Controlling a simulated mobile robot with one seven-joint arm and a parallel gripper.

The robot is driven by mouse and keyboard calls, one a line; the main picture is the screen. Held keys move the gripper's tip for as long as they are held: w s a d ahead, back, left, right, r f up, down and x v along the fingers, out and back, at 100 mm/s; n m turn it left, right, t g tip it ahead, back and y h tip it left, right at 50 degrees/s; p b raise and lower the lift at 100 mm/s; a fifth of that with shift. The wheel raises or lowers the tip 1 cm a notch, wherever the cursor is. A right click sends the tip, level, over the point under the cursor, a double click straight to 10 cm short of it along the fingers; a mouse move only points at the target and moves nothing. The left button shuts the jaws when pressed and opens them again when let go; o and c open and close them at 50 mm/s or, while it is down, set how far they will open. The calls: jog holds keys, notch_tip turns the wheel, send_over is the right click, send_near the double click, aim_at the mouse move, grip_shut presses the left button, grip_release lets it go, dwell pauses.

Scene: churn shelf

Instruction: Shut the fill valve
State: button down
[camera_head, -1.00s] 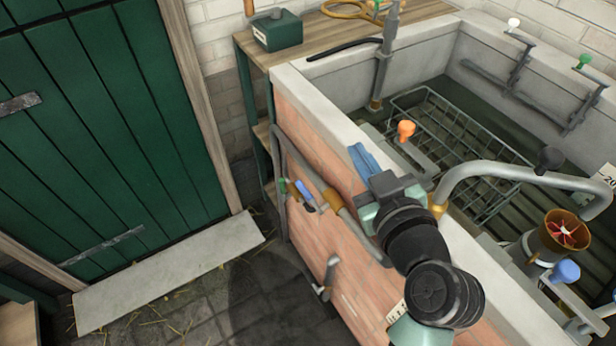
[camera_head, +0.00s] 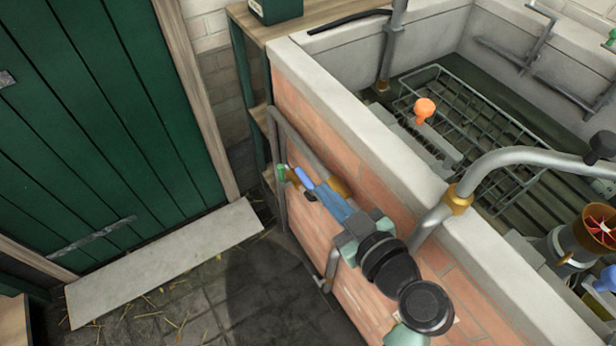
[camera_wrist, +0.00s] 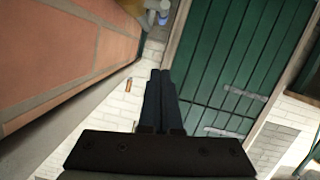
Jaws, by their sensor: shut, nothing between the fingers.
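A pipe (camera_head: 312,157) runs along the brick front of the trough. No label shows which of these is the fill valve. My gripper (camera_head: 319,190) is shut and empty, its blue fingers in front of the brick wall, pointing at the blue lever. The fingertips look very near the lever; I cannot tell whether they touch. The wrist view shows the shut fingers (camera_wrist: 160,76) clear of the wall, with nothing between them.
The stone trough (camera_head: 390,150) holds a wire rack (camera_head: 465,125). A lower pipe elbow (camera_head: 328,277) juts from the wall. A green door (camera_head: 100,130) and open floor lie left.

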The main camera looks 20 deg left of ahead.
send_over(308, 186)
notch_tip(308, 186, down, 2)
notch_tip(308, 186, down, 3)
jog(key=shift+s+a+b, duration=0.1)
jog(key=shift+b, duration=0.35)
jog(key=shift+f, duration=0.5)
